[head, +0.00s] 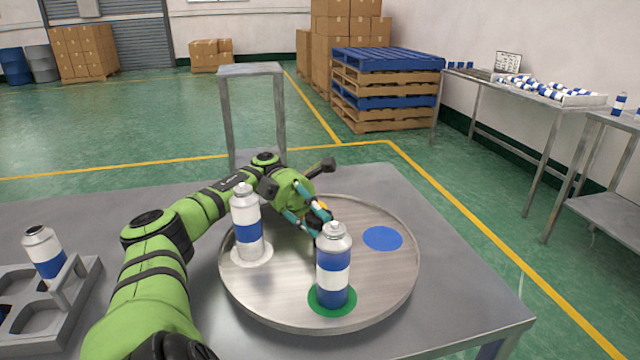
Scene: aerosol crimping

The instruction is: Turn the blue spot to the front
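A round metal turntable (385,285) lies on the grey table. Its blue spot (383,238) is bare, at the right, toward the back. A white and blue can (334,268) stands upright on the green spot (332,304) at the front. Another white and blue can (246,226) stands upright on the white spot (262,259) at the left. My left gripper (308,222) is low over the turntable, between and behind the two cans. Its fingertips are partly hidden by the front can, so their opening and any contact are unclear. My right gripper is not in view.
The table (462,275) right of the turntable is clear. An empty metal stand (250,70) is behind the table. Pallets and side tables are farther back.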

